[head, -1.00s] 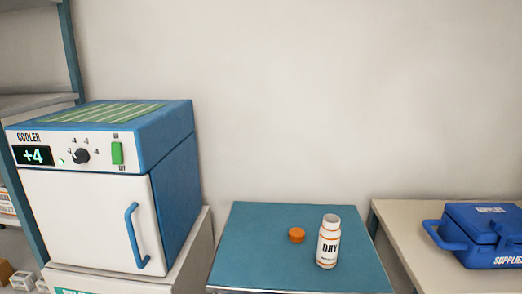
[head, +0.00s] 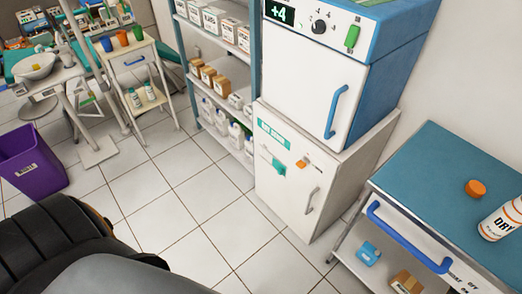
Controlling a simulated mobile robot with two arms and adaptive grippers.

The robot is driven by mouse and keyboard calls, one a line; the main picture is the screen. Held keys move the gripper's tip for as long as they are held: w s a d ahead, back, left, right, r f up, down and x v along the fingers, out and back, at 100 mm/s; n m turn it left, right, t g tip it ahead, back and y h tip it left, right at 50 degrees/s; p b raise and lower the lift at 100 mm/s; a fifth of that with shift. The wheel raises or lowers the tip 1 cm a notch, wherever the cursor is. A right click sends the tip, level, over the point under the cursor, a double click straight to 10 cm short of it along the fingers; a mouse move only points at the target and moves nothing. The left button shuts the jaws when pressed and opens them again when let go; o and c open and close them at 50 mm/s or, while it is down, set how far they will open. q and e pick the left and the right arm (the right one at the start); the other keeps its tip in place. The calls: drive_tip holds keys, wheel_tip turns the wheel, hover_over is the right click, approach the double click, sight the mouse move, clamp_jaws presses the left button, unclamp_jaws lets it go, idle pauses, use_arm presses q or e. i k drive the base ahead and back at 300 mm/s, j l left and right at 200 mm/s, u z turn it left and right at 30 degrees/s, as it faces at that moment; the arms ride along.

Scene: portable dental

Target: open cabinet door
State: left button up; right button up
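The white cabinet (head: 285,165) stands on the tiled floor under the cooler, with a green label reading roughly "DRY STORE" at its top. Its door looks shut. A grey vertical handle (head: 312,200) is on the door's right side. An orange piece (head: 301,163) and a green piece (head: 278,166) are on its front. The blue-and-white cooler (head: 318,65) sits on top, its door shut, with a blue handle (head: 336,110). Neither of my grippers shows in the head view.
A blue-topped cart (head: 440,175) with a blue handle (head: 408,238) stands close to the cabinet's right, holding an orange cap (head: 475,188) and a white bottle (head: 502,220). Shelves (head: 223,85) adjoin the left. A purple bin (head: 32,160) stands far left. Tiled floor (head: 185,205) before the cabinet is clear.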

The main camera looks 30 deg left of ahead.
sight(281, 185)
drive_tip(key=u, duration=0.75)
